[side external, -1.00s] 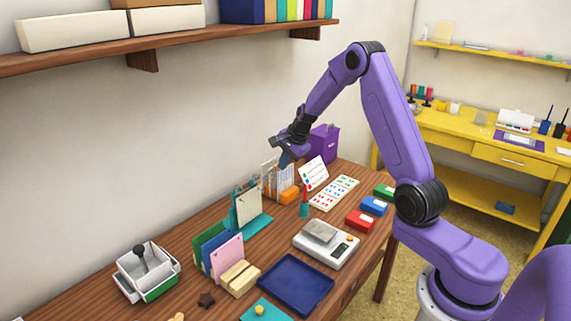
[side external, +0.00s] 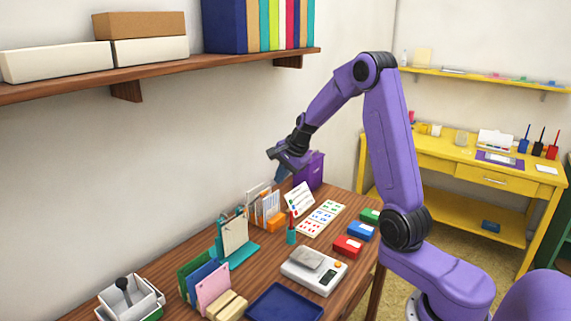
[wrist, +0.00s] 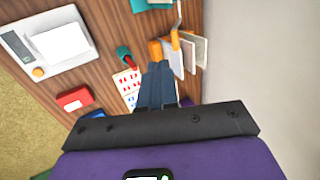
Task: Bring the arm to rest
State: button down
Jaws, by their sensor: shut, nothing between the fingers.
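My gripper (side external: 281,173) is shut and empty, held in the air above the back part of the wooden table, near the purple box. In the wrist view its two dark blue fingers (wrist: 159,68) lie side by side, with the sheet of coloured marks (wrist: 126,84) and an orange item (wrist: 155,50) below and beyond them. A red inkpad (side external: 347,247), a blue inkpad (side external: 362,231) and a green inkpad (side external: 370,215) sit in a row along the table's right edge, clear of my gripper.
A teal stand (side external: 231,238), a scale (side external: 314,270) and a blue tray (side external: 285,303) lie nearer. A wall shelf (side external: 190,68) is at upper left.

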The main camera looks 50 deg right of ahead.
jog(key=v, duration=0.5)
jog(key=s+a+n+g+y, duration=0.1)
jog(key=s+a+n+g, duration=0.1)
jog(key=s+a+n, duration=0.7)
jog(key=s+a+n+g+y, duration=0.1)
jog(key=s+a+n, duration=0.35)
jog(key=a, duration=0.75)
jog(key=s+a+f+n+g+h, duration=0.1)
jog(key=s+n+g, duration=0.1)
jog(key=s+n, duration=1.5)
jog(key=s, duration=0.3)
jog(key=shift+s+a+f+h, duration=0.3)
jog(key=shift+s+f, duration=0.1)
